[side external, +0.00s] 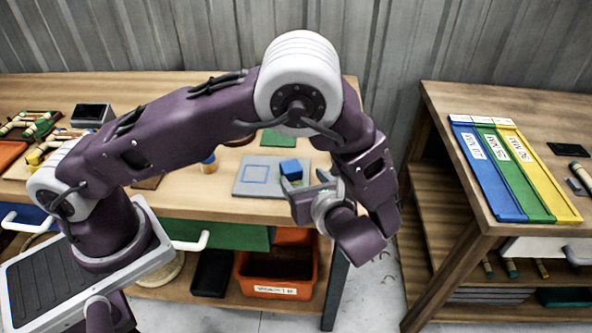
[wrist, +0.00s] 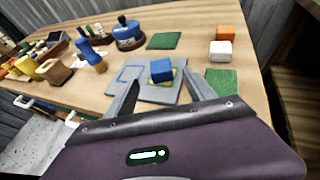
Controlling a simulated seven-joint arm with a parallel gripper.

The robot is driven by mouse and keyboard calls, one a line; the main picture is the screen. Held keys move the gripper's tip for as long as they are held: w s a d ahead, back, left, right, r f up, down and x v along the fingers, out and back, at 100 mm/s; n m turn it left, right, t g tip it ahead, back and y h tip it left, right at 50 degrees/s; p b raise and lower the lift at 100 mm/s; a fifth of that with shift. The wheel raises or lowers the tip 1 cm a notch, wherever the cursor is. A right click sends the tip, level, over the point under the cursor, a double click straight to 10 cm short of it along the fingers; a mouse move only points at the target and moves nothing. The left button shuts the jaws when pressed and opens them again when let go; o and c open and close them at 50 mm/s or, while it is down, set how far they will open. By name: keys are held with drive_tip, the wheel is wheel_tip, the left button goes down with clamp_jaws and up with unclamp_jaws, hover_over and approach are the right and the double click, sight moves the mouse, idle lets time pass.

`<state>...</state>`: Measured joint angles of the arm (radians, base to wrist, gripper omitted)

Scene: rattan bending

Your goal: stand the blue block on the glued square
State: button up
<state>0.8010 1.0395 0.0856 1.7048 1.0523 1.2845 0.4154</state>
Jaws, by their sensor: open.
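The blue block (side external: 291,169) is at the right part of a flat grey board (side external: 246,190) on the bench; it also shows in the wrist view (wrist: 162,71). A blue-outlined square (side external: 256,174) lies on the board to the left of the block and is bare. In the wrist view, a yellowish patch (wrist: 177,76) shows at the block's edge, mostly hidden by it; I cannot tell which is the glued square. My gripper (side external: 305,184) is open, close to the block. In the wrist view, the block appears between and beyond the fingers (wrist: 162,84), with gaps on both sides.
Green pads (wrist: 165,41) lie around the board. A white block (wrist: 221,51) and an orange block (wrist: 225,33) stand at the right in the wrist view. An orange bin (side external: 275,268) is below the bench.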

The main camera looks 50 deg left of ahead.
drive_tip(key=shift+s+d+r, duration=0.25)
drive_tip(key=shift+d, duration=0.3)
drive_tip(key=s+a+r+n+g+h, duration=0.2)
drive_tip(key=s+a+r+n+h, duration=0.1)
drive_tip(key=s+r+n+h, duration=0.25)
drive_tip(key=s+a+r+n+g+h, duration=0.25)
drive_tip(key=s+r+n, duration=0.25)
drive_tip(key=r+n, duration=0.3)
drive_tip(key=s+d+r+n+t+h, duration=0.1)
drive_tip(key=s+r+n+t+h, duration=0.3)
drive_tip(key=s+r+n, duration=0.3)
drive_tip(key=s+n, duration=0.2)
drive_tip(key=shift+s+d+t+h, duration=0.3)
drive_tip(key=shift+t, duration=0.05)
